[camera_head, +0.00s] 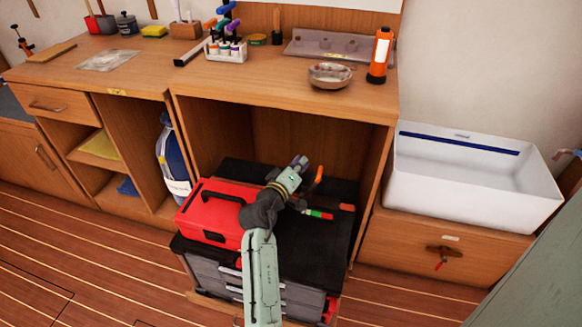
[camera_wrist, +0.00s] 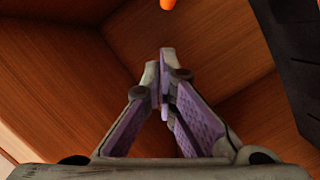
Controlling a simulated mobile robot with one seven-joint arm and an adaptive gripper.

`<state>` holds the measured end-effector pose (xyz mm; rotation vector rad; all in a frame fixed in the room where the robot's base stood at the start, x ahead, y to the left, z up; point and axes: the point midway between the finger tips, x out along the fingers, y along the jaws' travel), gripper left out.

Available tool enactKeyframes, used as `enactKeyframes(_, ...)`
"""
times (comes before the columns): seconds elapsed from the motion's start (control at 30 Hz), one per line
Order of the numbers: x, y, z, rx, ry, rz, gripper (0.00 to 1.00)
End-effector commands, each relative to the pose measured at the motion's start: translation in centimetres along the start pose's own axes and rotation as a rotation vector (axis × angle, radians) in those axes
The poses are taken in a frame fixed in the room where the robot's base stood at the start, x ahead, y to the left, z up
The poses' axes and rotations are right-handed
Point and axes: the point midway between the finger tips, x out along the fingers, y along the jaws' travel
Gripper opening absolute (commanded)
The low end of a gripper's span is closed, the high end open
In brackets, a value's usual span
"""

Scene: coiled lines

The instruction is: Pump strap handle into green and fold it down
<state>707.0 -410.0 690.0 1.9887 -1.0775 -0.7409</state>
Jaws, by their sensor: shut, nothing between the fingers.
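My gripper (camera_head: 299,163) is over the black top of the drawer chest, and its fingertips are together with nothing between them. The closed purple-padded fingers fill the middle of the wrist view (camera_wrist: 164,85). An upright orange-tipped handle (camera_head: 318,174) stands just right of my gripper, apart from it in the head view. An orange tip (camera_wrist: 168,4) also shows at the top edge of the wrist view, beyond the fingers. A strip with green and red parts (camera_head: 318,214) lies on the chest top below the handle. My wrist hides the handle's base.
A red toolbox (camera_head: 213,211) sits left of my arm on the drawer chest (camera_head: 318,262). The cabinet walls close in around the chest. A white sink (camera_head: 470,185) is right.

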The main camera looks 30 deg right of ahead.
Motion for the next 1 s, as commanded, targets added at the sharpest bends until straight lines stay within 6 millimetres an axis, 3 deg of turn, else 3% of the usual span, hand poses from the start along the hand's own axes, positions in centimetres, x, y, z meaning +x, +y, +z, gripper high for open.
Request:
enactKeyframes(0.1,0.3,0.0,1.9,-0.001,-0.006,-0.003,0.0)
enactKeyframes(0.3,0.5,-0.1,3.0,0.0,-0.003,-0.003,0.0)
enactKeyframes(1.0,0.7,0.3,3.7,0.055,-0.003,-0.016,0.0)
